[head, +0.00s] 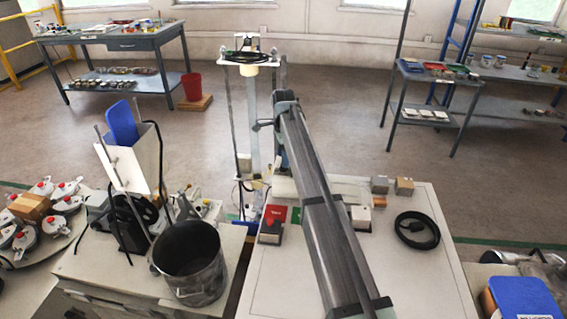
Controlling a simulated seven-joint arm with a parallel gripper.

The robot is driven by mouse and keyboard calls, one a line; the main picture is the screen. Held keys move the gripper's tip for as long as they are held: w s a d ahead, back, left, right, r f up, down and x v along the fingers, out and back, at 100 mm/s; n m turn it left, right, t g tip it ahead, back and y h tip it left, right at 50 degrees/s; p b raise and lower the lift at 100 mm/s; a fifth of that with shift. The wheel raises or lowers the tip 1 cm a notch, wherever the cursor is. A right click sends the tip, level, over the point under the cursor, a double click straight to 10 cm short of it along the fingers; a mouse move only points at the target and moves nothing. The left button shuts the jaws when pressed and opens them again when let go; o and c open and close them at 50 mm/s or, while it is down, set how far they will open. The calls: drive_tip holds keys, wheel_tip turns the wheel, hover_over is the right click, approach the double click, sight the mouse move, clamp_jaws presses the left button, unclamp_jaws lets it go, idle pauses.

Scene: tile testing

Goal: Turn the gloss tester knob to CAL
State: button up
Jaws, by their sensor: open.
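My arm reaches from the bottom of the head view up over the right-hand white bench. Its far end bends out of sight behind its own dark links, and I cannot make out my gripper or its fingers. A small grey box (270,232) with a red card or panel (275,213) beside its top stands on the bench, left of my arm. I cannot tell whether it is the gloss tester. No knob or CAL mark can be read at this size, and part of the bench is hidden behind my arm.
A large metal pot (188,262) stands on the left bench. A tall white stand (252,110) rises beyond. Bare bench shows at right front.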

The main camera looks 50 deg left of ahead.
drive_tip(key=shift+f, duration=1.75)
clamp_jaws()
